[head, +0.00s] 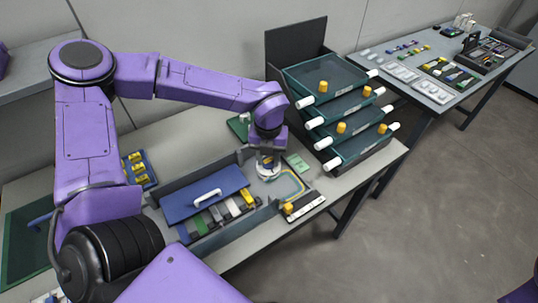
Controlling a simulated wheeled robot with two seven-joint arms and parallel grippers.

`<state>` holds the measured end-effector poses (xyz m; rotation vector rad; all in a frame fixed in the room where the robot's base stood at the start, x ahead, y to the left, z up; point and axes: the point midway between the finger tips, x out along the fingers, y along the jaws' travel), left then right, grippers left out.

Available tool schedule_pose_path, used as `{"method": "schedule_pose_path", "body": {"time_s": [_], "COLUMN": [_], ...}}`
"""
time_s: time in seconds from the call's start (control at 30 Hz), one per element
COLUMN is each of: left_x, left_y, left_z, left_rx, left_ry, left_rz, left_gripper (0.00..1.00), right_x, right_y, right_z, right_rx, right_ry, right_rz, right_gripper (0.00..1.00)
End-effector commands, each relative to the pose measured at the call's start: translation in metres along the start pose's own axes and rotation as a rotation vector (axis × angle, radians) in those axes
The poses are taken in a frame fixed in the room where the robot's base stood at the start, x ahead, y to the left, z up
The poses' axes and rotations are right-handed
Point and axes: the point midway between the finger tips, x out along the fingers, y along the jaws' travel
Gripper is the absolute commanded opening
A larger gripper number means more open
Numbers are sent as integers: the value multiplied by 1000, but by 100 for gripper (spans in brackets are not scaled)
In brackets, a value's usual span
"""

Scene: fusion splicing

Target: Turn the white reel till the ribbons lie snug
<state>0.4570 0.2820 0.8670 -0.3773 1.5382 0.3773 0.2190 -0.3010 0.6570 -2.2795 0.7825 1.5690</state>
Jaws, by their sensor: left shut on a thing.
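The white reel (266,175) sits on a grey tray (305,192) on the workbench, right of a box with a blue lid. My left gripper (267,163) points down onto the reel from above and is shut on it. The gripper hides much of the reel's top. A thin yellowish ribbon (301,185) runs in a loop on the tray to the right of the reel. How tightly the ribbons lie around the reel is too small to tell. My right gripper is out of the picture.
The blue lid (205,192) with a white handle lies left of the reel, beside several coloured blocks (222,212). A rack of teal trays (345,108) with white and yellow knobs stands behind right. A second table (435,85) holds small parts.

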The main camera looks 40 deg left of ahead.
Motion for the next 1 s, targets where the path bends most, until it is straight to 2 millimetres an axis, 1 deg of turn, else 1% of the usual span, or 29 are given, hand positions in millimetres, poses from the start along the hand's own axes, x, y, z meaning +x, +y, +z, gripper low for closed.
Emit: {"method": "schedule_pose_path", "body": {"time_s": [0.03,0.23,1.0], "left_x": [-3,-5,-4], "left_y": [0,0,-1], "left_z": [-1,0,-1], "left_rx": [28,197,931], "left_ry": [3,2,1], "left_rz": [1,1,1], "left_gripper": [7,7,7], "right_x": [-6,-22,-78], "right_y": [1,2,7], "right_z": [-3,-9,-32], "right_rx": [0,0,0], "right_ry": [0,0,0], "right_rz": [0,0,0], "right_gripper": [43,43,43]}}
